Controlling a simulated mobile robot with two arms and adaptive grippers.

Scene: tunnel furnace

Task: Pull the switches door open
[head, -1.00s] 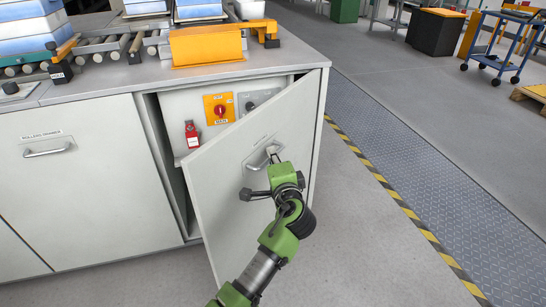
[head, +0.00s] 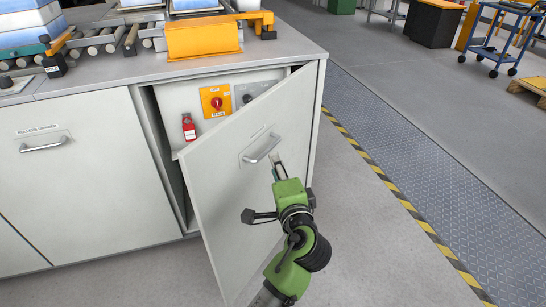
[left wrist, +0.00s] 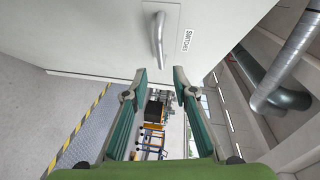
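The switches door (head: 225,190) is a light grey cabinet door standing partly open, hinged at its right side. Its silver bar handle (head: 261,148) is near the top, and it also shows in the left wrist view (left wrist: 158,38) beside the "Switches" label (left wrist: 187,40). My left gripper (head: 278,167) is just in front of the door, slightly below and right of the handle. In the left wrist view its two fingers (left wrist: 160,78) are apart with nothing between them, and the handle lies beyond their tips. My right gripper is not in view.
Behind the door are a red switch on a yellow plate (head: 216,102) and a red tag (head: 188,127). The roller drawer (head: 75,190) is shut at left. A conveyor with an orange guard (head: 203,40) sits on top. Free floor lies right of the cabinet.

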